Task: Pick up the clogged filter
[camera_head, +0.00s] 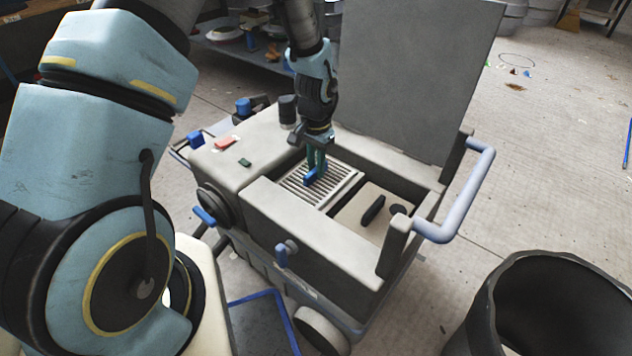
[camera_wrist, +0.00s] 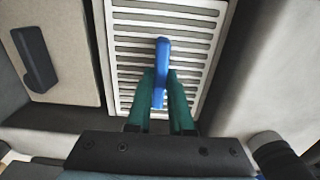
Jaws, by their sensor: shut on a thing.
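The filter (camera_head: 343,187) is a pale slatted panel with dark gaps, lying in the open bay of a grey wheeled machine. It has a blue handle (camera_head: 314,177) on top. In the wrist view the filter (camera_wrist: 207,21) fills the upper middle, with the blue handle (camera_wrist: 162,50) standing out from it. My gripper (camera_head: 317,160) reaches down from above. Its green fingers (camera_wrist: 160,88) are shut on the blue handle, one on each side. The filter appears to sit flat within the bay walls; whether it is raised at all I cannot tell.
The machine's raised lid (camera_head: 415,75) stands behind the bay. A panel with a black handle (camera_head: 373,209) lies beside the filter. A blue-grey push bar (camera_head: 468,195) juts out right. A dark bin (camera_head: 545,305) stands at front right. Open floor lies to the right.

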